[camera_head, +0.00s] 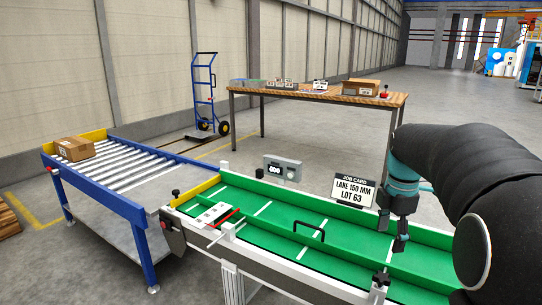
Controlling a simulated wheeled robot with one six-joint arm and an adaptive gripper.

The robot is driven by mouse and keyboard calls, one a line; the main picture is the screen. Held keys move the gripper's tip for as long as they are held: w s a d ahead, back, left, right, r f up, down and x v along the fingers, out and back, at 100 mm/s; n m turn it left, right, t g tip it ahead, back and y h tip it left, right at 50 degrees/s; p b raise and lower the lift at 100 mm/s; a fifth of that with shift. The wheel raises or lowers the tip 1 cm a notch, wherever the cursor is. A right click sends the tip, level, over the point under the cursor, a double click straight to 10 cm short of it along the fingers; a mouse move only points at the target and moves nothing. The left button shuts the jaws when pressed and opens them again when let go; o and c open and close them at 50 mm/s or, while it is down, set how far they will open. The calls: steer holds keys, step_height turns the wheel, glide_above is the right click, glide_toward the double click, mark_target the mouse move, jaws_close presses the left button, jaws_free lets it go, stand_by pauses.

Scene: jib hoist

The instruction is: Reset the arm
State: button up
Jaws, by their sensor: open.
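My gripper (400,244) hangs over the right part of the green conveyor bed (270,238), pointing down. Its jaws are open, and I see nothing between them. My dark arm fills the right side of the view and hides part of the floor and the bed's far right end.
A grey display box (283,169) stands behind the bed. A black handle (309,231) and a white block (213,214) are on the bed. A roller conveyor (130,166) with a carton (74,148) is at left. A wooden workbench (320,95) and blue hand truck (208,95) stand behind.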

steer(key=f+m, duration=0.1)
steer(key=m, duration=0.1)
steer(key=f+m, duration=0.1)
steer(key=m, duration=0.1)
steer(key=s+f+m, duration=0.1)
steer(key=m, duration=0.1)
steer(key=shift+a, duration=0.2)
steer(key=s+a+m+t, duration=0.2)
steer(key=s+a+m, duration=0.4)
steer(key=s, duration=0.4)
steer(key=s+a+m+t, duration=0.3)
steer(key=s+a+m, duration=0.3)
steer(key=s, duration=0.4)
steer(key=shift+s+a+m, duration=0.25)
steer(key=shift+a+m, duration=0.05)
steer(key=shift+a, duration=0.6)
